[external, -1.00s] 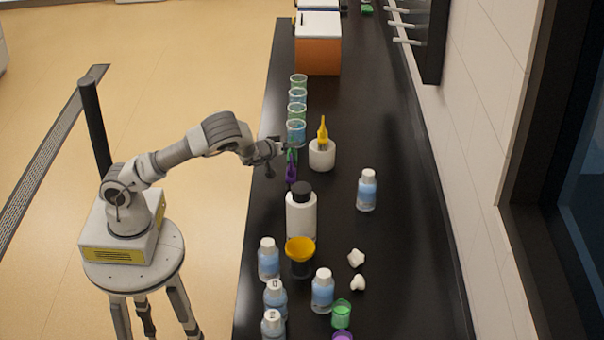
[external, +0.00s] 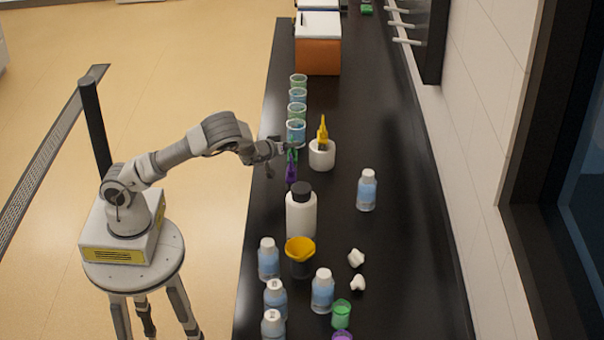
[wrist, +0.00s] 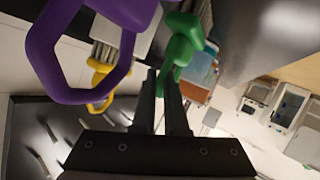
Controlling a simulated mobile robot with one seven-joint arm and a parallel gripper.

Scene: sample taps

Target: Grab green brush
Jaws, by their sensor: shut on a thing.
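The green brush (wrist: 181,45) is in the upper middle of the wrist view, with its lower end between the fingertips of my gripper (wrist: 170,88). My gripper is shut on it. In the external view, my gripper (external: 287,150) is over the left side of the black bench, and only a small part of the green brush (external: 293,156) shows there.
A purple brush (external: 291,173) hangs close by; its loop (wrist: 80,97) fills the wrist view's upper left. A yellow brush (external: 323,131) stands in a white holder (external: 322,157) to the right. Beakers (external: 296,133) stand behind; a white bottle (external: 301,217) stands in front.

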